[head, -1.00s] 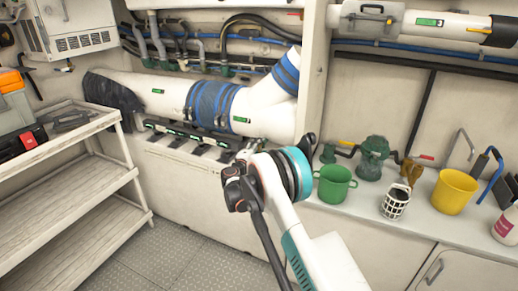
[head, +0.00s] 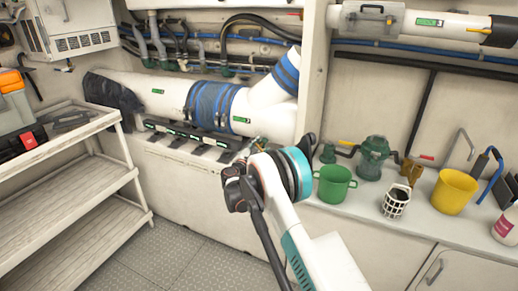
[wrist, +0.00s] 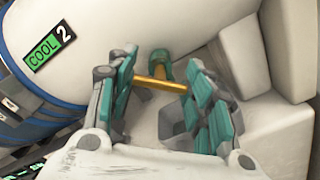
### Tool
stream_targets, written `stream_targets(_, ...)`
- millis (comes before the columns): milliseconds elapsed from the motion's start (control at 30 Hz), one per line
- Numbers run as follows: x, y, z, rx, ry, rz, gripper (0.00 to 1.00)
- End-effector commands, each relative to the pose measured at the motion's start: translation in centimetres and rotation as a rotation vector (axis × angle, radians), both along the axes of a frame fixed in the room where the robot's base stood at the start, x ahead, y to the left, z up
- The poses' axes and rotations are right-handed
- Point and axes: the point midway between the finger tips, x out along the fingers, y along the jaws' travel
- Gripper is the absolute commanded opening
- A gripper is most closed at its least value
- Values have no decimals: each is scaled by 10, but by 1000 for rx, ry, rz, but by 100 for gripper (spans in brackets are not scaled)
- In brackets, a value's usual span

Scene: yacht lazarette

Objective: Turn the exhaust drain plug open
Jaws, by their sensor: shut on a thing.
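The exhaust drain plug (wrist: 166,71) shows in the wrist view as a green fitting with a brass crossbar (wrist: 161,84), on the underside of the large white exhaust pipe (wrist: 185,25). My gripper (wrist: 160,78) has a finger at each end of the crossbar and is shut on it. The bar lies nearly level across the picture, tipping slightly down to the right. In the head view my gripper (head: 256,146) is below the right part of the white pipe (head: 265,120). My wrist hides most of the fingers and the plug there.
A counter on the right holds a green pot (head: 334,184), a white basket (head: 396,202), a yellow bucket (head: 454,192) and a green strainer (head: 372,157). A shelf rack (head: 70,170) stands at left. The floor (head: 190,260) between is clear.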

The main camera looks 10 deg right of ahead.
Motion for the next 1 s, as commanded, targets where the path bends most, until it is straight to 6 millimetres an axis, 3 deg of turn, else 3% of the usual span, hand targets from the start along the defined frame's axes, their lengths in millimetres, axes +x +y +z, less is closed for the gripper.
stream_targets(433, 0, 3, -1, -7, 6, 6, 23)
stream_targets(467, 0, 3, -1, -6, 6, 6, 49)
stream_targets(567, 0, 3, -1, -6, 5, 5, 71)
stream_targets(1000, -4, 4, 0, -6, 5, 2, 71)
